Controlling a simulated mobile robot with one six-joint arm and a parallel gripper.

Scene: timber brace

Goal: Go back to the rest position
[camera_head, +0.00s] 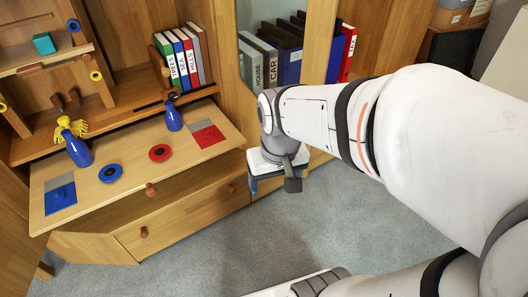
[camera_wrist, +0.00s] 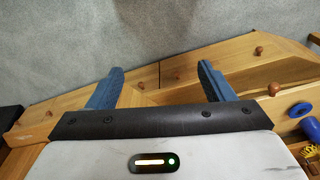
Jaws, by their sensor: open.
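My gripper (camera_head: 272,187) is at the end of my arm, in front of the cabinet's right side and above the grey carpet. In the wrist view its two blue fingers (camera_wrist: 160,88) stand wide apart. Nothing is between them, only carpet and the wooden cabinet edge behind. In the head view one finger is partly hidden by the gripper body.
A wooden desk board (camera_head: 130,190) holds two blue bottles (camera_head: 78,150), a blue ring (camera_head: 110,173), a red ring (camera_head: 159,153), and blue and red squares. Drawers (camera_head: 180,218) with round knobs are below. Binders (camera_head: 290,62) stand behind my arm. Carpet (camera_head: 330,225) is clear.

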